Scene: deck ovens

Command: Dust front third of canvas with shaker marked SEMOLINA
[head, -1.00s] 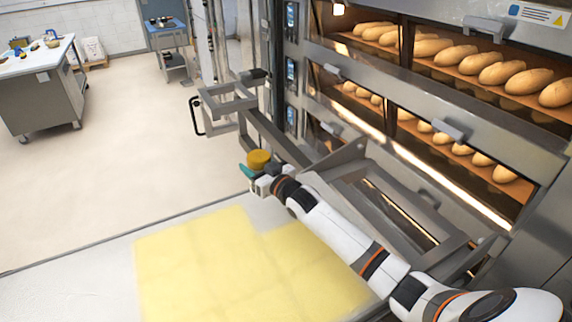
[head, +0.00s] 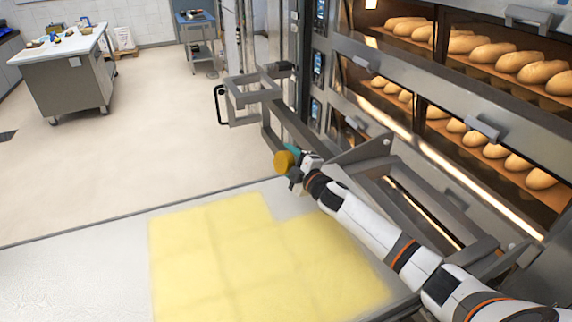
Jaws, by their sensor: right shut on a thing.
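My right gripper (head: 294,165) is shut on a shaker with a yellow cap (head: 284,160). The shaker is tipped, its cap turned to the left. The gripper hides most of its body and no label can be read. It is held above the far right edge of the pale canvas (head: 80,270). A yellow dusted area (head: 240,255) with an uneven, stepped far edge covers the middle and right of the visible canvas. The far right corner beside the shaker is pale. My left gripper is out of view.
Deck ovens with loaves (head: 492,53) stand at the right. A grey metal frame (head: 375,150) lies between canvas and ovens, close to my right arm. A worktable (head: 65,75) and a blue-topped cart (head: 197,40) stand far back. The floor beyond the canvas is clear.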

